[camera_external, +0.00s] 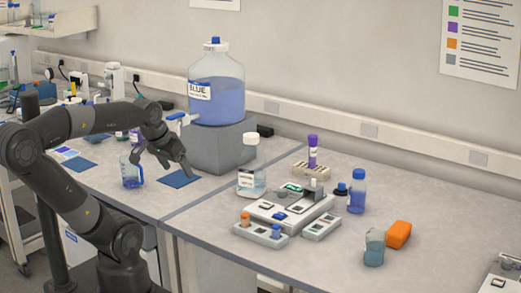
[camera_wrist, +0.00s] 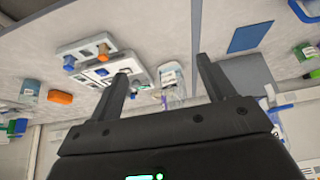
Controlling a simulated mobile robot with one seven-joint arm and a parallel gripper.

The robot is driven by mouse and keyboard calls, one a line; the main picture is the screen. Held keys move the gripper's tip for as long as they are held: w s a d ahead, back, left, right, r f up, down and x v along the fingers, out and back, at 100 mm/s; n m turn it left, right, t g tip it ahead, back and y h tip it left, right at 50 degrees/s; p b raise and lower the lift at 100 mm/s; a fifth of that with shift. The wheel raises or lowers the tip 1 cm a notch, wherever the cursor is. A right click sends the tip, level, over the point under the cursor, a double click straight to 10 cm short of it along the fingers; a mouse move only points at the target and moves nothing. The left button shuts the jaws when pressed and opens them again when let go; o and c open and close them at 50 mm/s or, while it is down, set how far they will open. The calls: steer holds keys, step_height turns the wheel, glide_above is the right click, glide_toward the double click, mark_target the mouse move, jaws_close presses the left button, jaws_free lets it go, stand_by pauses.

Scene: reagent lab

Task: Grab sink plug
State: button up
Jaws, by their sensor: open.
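I cannot pick out a sink plug for certain in either view. A small dark stopper-like piece with a blue top (camera_external: 341,188) sits beside the blue bottle (camera_external: 357,191) on the right bench; whether it is the plug I cannot tell. My gripper (camera_external: 166,168) is open and empty, held above the left bench between the blue-marked beaker (camera_external: 132,174) and the blue mat (camera_external: 180,179). In the wrist view my gripper's fingers (camera_wrist: 162,66) are spread wide with nothing between them touching.
A large jug of blue liquid (camera_external: 217,92) stands on a grey block (camera_external: 222,148) just right of my gripper. A white device with modules (camera_external: 290,211), a lidded jar (camera_external: 251,180), an orange block (camera_external: 398,234) and a small bottle (camera_external: 374,249) stand on the right bench.

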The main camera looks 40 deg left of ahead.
steer(key=w+d+r, duration=0.2)
steer(key=w+r, duration=0.3)
steer(key=w, duration=0.6)
steer(key=m+g, duration=0.1)
glide_above(337, 181)
steer(key=s+a, duration=0.1)
steer(key=s, duration=0.3)
step_height(337, 181, down, 13)
steer(key=shift+h, duration=0.3)
steer(key=x, duration=0.5)
steer(key=shift+a, duration=0.15)
steer(key=shift+d+x, duration=0.2)
steer(key=shift+x, duration=1.2)
steer(key=shift+d+x, duration=0.2)
steer(key=shift+x, duration=1.2)
steer(key=c, duration=1)
